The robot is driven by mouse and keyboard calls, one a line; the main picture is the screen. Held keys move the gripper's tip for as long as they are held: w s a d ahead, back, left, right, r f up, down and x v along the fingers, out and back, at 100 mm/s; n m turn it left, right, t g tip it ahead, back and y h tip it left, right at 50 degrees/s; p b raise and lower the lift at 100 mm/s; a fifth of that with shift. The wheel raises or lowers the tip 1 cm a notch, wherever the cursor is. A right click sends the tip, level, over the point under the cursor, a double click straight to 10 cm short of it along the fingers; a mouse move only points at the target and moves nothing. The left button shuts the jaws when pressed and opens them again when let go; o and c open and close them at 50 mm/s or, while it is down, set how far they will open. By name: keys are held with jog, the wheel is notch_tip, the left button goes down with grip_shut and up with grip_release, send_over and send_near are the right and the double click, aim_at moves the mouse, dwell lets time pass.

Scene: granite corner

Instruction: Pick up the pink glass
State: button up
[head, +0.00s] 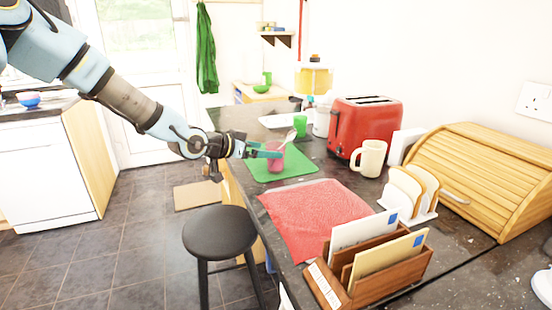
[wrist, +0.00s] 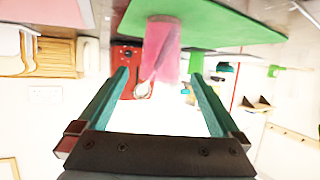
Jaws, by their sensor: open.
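The pink glass (head: 275,163) stands upright on a green mat (head: 298,168) on the dark counter, with a spoon (head: 287,139) leaning in it. My gripper (head: 281,150) is open and empty, level and beside the glass; a finger partly covers the glass in the head view. The wrist view is upside down. There the pink glass (wrist: 162,48) hangs from the green mat (wrist: 235,22), in line with the gap between my open fingers (wrist: 160,76). The spoon's bowl (wrist: 143,90) shows between the fingers. I cannot tell whether the fingertips reach the glass.
A green cup (head: 300,127) stands behind the glass. A red toaster (head: 365,125) and cream mug (head: 369,158) stand to the right. A red mat (head: 318,215), letter holder (head: 370,275), toast rack (head: 410,194) and bread box (head: 490,175) are nearer. A black stool (head: 220,233) stands below.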

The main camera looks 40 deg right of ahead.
aim_at(271, 170)
jog(key=x, duration=0.3)
jog(key=shift+f, duration=0.1)
jog(key=p+x, duration=0.2)
jog(key=x, duration=0.2)
jog(key=shift+s+p, duration=0.1)
jog(key=shift+p, duration=0.25)
jog(key=shift+d+f, duration=0.35)
jog(key=shift+d, duration=0.25)
jog(key=shift+c, duration=0.4)
jog(key=c, duration=1.4)
